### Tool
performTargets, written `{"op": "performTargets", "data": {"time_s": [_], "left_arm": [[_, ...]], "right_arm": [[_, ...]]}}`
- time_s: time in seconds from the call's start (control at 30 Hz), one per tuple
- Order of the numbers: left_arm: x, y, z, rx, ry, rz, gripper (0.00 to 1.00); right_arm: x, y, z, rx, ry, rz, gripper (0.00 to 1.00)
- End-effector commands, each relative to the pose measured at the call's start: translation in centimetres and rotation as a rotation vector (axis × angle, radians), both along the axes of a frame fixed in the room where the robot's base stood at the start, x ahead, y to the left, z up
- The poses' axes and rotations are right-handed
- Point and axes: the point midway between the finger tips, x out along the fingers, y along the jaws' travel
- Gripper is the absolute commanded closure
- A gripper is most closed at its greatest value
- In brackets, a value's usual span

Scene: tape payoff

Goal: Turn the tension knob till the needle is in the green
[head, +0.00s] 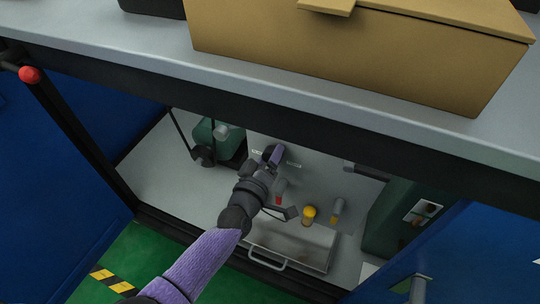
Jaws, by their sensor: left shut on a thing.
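My left arm comes up from the bottom into the open cabinet. My left gripper (273,156) is at the cabinet's pale grey back panel (315,178), between two small white labels. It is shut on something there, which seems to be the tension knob. The gripper hides the knob, so its shape and angle cannot be made out. I cannot make out a gauge needle or a green zone. My right gripper is not in view.
A green machine (206,133) stands left of my gripper. Yellow-topped (309,212) and red (281,188) items and a handled grey tray (292,243) are to the lower right. A green housing (382,222) is at right. Blue doors flank the opening; a worktop with a tan box (345,48) overhangs it.

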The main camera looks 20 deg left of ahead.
Motion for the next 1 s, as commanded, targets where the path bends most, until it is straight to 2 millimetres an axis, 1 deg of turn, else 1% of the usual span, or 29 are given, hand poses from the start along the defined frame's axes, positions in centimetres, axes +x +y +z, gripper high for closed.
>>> {"op": "performTargets", "data": {"time_s": [0.03,0.07,0.1,0.2,0.5,0.57,0.73,0.8,0.9,1.0], "left_arm": [[0.0,0.0,-0.1,0.001,0.003,0.000,0.34],[0.0,0.0,-0.1,0.001,0.003,0.000,0.28],[0.0,0.0,-0.1,0.001,0.002,-0.001,0.20],[0.0,0.0,-0.1,0.001,0.002,-0.001,0.01],[-0.2,0.0,0.0,0.001,0.001,0.000,0.01],[-0.5,0.0,0.1,0.002,0.001,0.001,0.01],[-2.8,0.1,0.4,0.002,0.000,-0.001,0.01],[-4.8,0.2,0.7,0.003,0.001,-0.002,0.01],[-7.2,0.2,0.6,0.002,0.001,-0.002,0.01],[-8.9,0.3,0.4,0.002,0.000,-0.001,0.01]], "right_arm": [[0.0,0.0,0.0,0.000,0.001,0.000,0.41],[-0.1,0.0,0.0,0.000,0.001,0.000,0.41],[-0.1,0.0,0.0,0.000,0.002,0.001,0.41],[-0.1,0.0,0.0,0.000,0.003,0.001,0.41],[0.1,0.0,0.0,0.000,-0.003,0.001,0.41],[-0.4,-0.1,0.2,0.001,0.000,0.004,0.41],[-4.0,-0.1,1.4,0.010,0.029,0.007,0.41],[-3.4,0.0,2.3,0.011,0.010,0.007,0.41],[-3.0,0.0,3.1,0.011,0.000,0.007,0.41],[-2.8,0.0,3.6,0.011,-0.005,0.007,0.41]]}}
